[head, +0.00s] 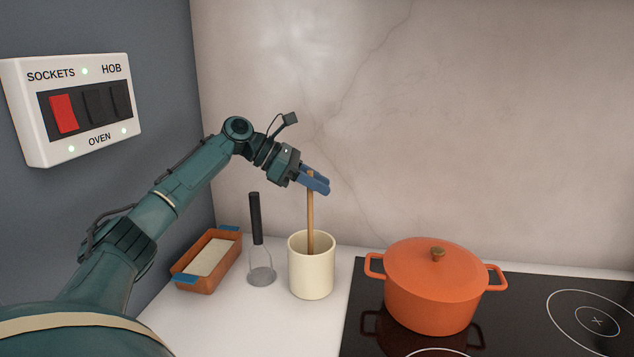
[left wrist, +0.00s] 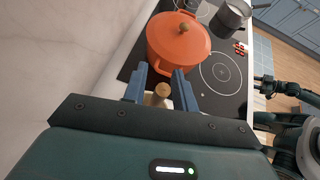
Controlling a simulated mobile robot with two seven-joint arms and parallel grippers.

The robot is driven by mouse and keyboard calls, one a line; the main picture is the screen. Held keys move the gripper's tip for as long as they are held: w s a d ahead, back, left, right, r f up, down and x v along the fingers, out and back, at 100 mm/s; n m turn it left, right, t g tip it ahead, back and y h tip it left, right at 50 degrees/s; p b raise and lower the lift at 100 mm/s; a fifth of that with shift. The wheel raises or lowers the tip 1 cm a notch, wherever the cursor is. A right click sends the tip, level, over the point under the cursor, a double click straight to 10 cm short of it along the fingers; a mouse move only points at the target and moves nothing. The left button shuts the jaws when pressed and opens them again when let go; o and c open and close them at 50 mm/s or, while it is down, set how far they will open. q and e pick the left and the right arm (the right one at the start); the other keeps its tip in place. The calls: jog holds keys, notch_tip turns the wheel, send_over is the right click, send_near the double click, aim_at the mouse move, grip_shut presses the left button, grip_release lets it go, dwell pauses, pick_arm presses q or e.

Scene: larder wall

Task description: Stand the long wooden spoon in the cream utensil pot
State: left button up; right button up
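The cream utensil pot (head: 312,275) stands upright on the white worktop, left of the hob. The long wooden spoon (head: 310,225) stands nearly upright in it, handle up; its lower end is hidden inside the pot. My left gripper (head: 318,181) is at the top of the handle, above the pot. In the left wrist view the round handle end (left wrist: 162,90) lies between the two blue fingers, which are apart with a visible gap beside it. My right arm shows at the right edge of the left wrist view; its fingers are too small to read.
An orange lidded casserole (head: 433,290) sits on the black hob (head: 530,325), right of the pot. A black-handled utensil (head: 256,220) stands close left of the pot, beside a terracotta loaf dish (head: 190,283). A grey saucepan (left wrist: 232,17) is farther along the hob. A wall rises behind.

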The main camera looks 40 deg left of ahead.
pick_arm(q)
jog(key=shift+o, duration=0.7)
jog(key=v, duration=1.3)
jog(key=shift+s+f, duration=0.1)
jog(key=shift+f, duration=0.05)
